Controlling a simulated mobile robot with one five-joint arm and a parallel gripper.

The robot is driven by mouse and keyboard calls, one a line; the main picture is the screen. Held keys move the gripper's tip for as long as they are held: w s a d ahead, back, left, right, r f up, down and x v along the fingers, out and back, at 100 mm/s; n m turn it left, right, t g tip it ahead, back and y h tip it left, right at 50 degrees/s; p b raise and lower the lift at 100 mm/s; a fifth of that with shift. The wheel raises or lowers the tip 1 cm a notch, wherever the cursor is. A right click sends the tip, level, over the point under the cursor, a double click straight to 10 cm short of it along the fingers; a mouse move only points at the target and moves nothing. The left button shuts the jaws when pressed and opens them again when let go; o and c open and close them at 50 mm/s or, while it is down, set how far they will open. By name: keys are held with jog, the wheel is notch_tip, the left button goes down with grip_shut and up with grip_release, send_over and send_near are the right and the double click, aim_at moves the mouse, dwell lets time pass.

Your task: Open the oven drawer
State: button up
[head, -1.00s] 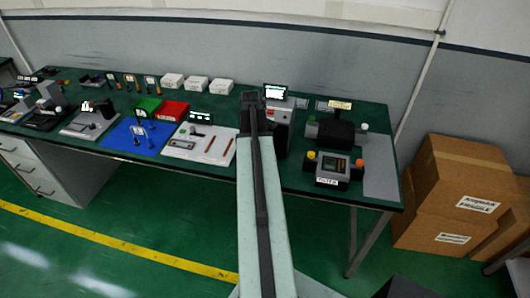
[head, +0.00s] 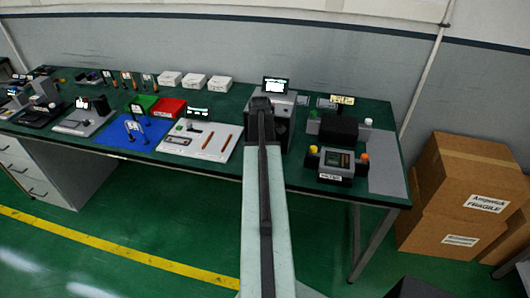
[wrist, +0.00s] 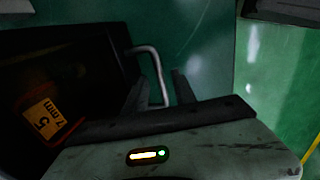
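The oven looks to be the grey machine (head: 284,102) with a lit screen on top, at the back of the bench; my arm covers part of its front in the head view. In the wrist view a dark, box-like body (wrist: 60,60) fills the left, with a silver U-shaped handle (wrist: 154,68) on its right side. My gripper (wrist: 158,88) is open, its two dark fingers apart. The handle's lower end shows between the fingers; I cannot tell whether they touch it. I cannot tell how far the drawer is open. The fingers are hidden in the head view.
Cardboard boxes (head: 462,190) stand on the floor at right. An orange-labelled item (wrist: 42,117) shows in the dark body.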

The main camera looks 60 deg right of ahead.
jog(key=shift+r, duration=0.1)
grip_shut()
jog(key=shift+d, duration=0.1)
dwell(1.1)
